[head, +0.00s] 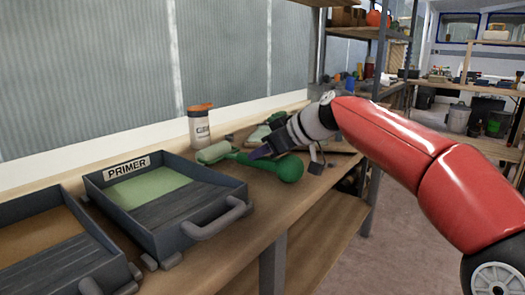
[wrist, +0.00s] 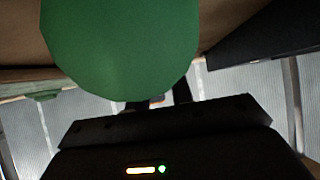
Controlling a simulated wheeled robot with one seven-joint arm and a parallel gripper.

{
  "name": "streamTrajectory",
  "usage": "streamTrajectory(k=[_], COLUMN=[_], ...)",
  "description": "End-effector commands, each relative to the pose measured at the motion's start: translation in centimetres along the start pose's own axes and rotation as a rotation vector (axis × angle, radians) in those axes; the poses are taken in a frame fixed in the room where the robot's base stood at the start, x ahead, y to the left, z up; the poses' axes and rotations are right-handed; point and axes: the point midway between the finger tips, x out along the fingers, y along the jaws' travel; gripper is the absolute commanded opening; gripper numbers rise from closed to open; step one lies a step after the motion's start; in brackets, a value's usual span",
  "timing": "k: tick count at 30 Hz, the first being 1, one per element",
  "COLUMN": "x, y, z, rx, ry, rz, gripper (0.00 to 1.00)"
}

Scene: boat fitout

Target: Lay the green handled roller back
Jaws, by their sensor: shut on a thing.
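The green handled roller has a pale green sleeve (head: 214,152) and a thick green handle with a rounded end (head: 289,168). My gripper (head: 268,148) is shut on the roller's handle. The sleeve points left, just behind the far right corner of the tray labelled PRIMER (head: 205,184). I cannot tell how far the roller is above the bench. In the wrist view the green handle end (wrist: 120,45) fills the upper middle and hides most of the fingers.
The PRIMER tray has pale green paint and a grey loop handle. A second dark tray (head: 100,262) with a brown inside stands at the left. A white bottle with an orange cap (head: 199,125) stands behind the roller on the wooden bench (head: 258,208). Shelves (head: 350,32) rise beyond.

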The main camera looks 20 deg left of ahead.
Motion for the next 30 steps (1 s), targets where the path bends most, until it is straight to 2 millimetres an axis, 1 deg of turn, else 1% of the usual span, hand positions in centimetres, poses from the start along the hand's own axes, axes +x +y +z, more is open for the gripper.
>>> streamTrajectory(k=[7, 8, 13, 20, 23, 26, 30], x=[0.0, 0.0, 0.0, 0.0, -0.3, -1.5, -4.0], y=[0.0, 0.0, 0.0, 0.0, 0.0, 0.1, 0.1], z=[-0.1, -0.1, 0.0, 0.0, 0.0, 0.0, 0.0], rx=[0.0, 0.0, 0.0, 0.0, 0.0, 0.0, 0.001], ry=[0.001, 0.001, 0.001, -0.001, 0.0, 0.001, 0.001], rz=[0.0, 0.0, 0.0, 0.0, 0.001, 0.004, 0.005], gripper=[0.0, 0.25, 0.48, 0.48, 0.48, 0.48, 0.48])
